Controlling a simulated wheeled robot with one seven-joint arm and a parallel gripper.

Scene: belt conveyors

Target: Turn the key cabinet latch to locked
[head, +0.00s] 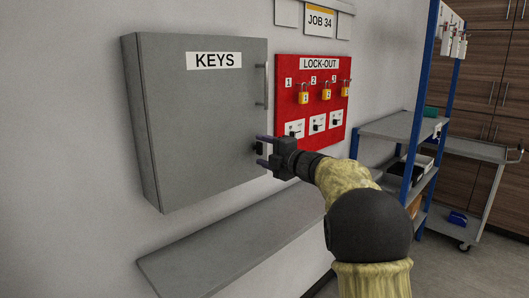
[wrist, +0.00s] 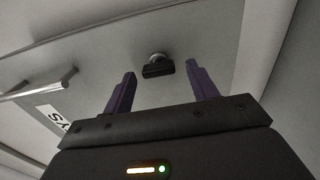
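The grey key cabinet (head: 200,120) hangs on the wall with its door shut and a "KEYS" label on it. Its black latch knob shows in the wrist view (wrist: 158,68) as a short dark bar on a round silver base. In the head view the latch (head: 259,147) is small and partly hidden by my gripper. My gripper (head: 262,150) is in front of the door's lower right part. In the wrist view its two purple fingers (wrist: 160,86) are spread apart, with the latch beyond and between their tips. The fingers do not appear to touch the latch.
A vertical bar handle (head: 265,85) is on the door above the latch. A red lock-out board (head: 312,75) with yellow padlocks hangs just right of the cabinet. A grey shelf (head: 225,250) juts out below. A blue-framed rack (head: 410,135) stands at the right.

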